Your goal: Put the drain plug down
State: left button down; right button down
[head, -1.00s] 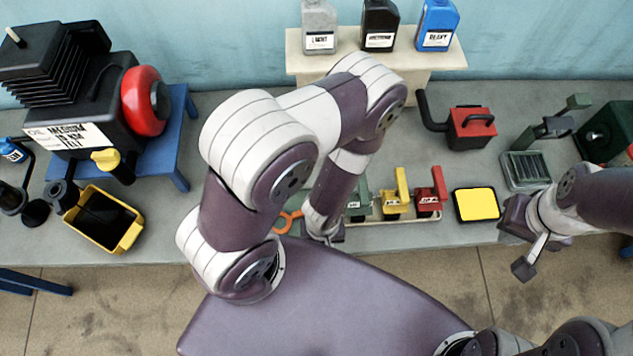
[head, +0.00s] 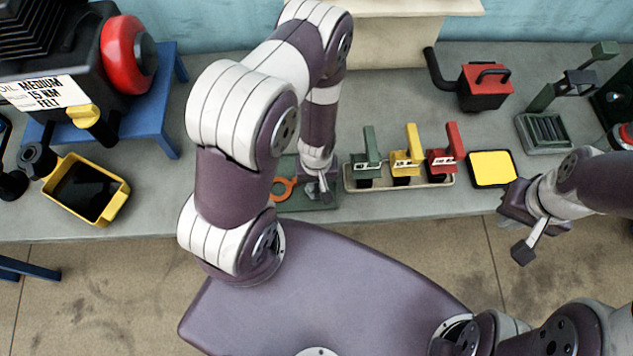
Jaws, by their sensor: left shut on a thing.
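My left gripper (head: 321,190) points down over the dark green tray (head: 295,203) at the front of the bench, right of an orange ring-shaped tool (head: 283,188). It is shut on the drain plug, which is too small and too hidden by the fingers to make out. I cannot tell whether the plug touches the tray. My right gripper (head: 515,227) is empty, its fingers apart, by the front edge of the bench.
A rack (head: 448,182) with green, yellow and red handled pieces stands just right of the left gripper. A yellow pad (head: 492,168) lies further right. A yellow pan with dark contents (head: 122,203) is at left, below a blue stand (head: 162,120) carrying a machine.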

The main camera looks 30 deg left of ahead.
pick_arm(q)
jog(key=c, duration=1.4)
grip_release()
jog(key=shift+f, duration=0.1)
jog(key=o, duration=0.3)
jog(key=shift+s+d, duration=0.1)
